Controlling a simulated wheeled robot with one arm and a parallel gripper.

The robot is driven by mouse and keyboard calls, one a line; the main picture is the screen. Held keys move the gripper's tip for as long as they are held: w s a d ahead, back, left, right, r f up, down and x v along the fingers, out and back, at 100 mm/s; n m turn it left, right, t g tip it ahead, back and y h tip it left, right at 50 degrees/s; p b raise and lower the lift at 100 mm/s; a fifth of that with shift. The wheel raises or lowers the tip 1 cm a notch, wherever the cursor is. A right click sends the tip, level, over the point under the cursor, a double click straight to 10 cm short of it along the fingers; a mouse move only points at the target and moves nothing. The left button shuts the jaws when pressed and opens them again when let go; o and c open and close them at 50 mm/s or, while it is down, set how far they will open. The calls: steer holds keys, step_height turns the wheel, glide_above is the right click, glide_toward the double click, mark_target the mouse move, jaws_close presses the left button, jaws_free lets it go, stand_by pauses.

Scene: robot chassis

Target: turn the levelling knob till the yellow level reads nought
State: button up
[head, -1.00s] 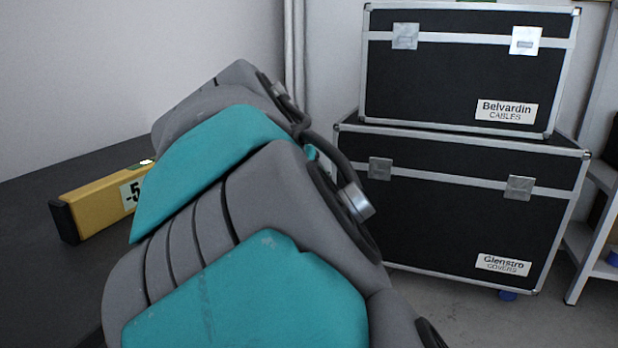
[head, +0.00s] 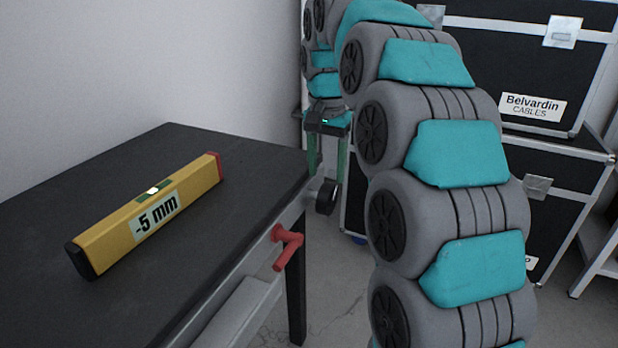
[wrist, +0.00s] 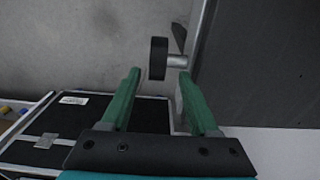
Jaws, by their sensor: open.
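The yellow level (head: 150,215) lies on the black table, and its label reads -5 mm. A black round knob (head: 327,197) sticks out from the table's side near the far corner; it is on a grey shaft in the wrist view (wrist: 158,58). My gripper (head: 327,176) is open, its green fingers pointing down just above the knob. In the wrist view my gripper (wrist: 160,73) has the knob ahead, in line with the gap between its fingertips. I cannot tell whether a finger touches it.
The black table (head: 245,165) has a grey side rail. A red crank handle (head: 287,247) sticks out from that side, nearer than the knob. Black cases (head: 500,70) are stacked behind my arm, and one also shows below in the wrist view (wrist: 80,135).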

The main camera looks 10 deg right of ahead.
mark_target(328, 197)
steer(key=shift+d, duration=0.25)
steer(key=shift+f+p, duration=0.4)
steer(key=shift+f, duration=3.45)
jaws_close()
